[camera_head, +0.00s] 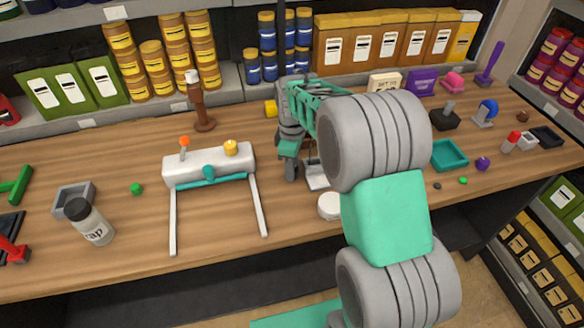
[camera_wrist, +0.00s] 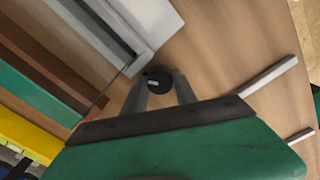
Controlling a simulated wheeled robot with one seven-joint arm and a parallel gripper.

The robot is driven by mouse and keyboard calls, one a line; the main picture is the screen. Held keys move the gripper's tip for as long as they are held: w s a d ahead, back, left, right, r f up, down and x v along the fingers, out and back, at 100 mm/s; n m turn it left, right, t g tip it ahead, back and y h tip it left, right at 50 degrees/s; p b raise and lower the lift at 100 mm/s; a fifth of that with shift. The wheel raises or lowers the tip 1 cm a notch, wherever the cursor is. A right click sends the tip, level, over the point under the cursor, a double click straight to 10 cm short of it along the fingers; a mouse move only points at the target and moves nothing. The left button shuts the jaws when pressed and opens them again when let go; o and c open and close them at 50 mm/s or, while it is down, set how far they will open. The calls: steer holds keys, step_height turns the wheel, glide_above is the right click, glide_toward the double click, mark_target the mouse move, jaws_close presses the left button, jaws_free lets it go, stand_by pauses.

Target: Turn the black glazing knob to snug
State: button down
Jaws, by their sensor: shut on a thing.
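The black knob (camera_wrist: 158,79) shows in the wrist view as a small round black cap with a pale mark on it. My gripper (camera_wrist: 160,88) has its two grey fingers on either side of the knob and is shut on it. In the head view my gripper (camera_head: 288,172) points down over the middle of the workbench, just right of the white stand with the teal bar. There the knob is hidden behind my gripper and arm. A pale grey frame (camera_head: 317,178) shows partly beside the gripper. I cannot tell how far the knob is turned.
The white stand (camera_head: 210,164) with two long legs is close to my gripper's left. A white round container (camera_head: 329,206) stands in front, near the bench edge. A teal tray (camera_head: 449,155) lies to the right. Shelves with tins and boxes line the back.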

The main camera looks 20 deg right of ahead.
steer(key=shift+m, duration=1.6)
steer(key=c, duration=1)
jaws_free()
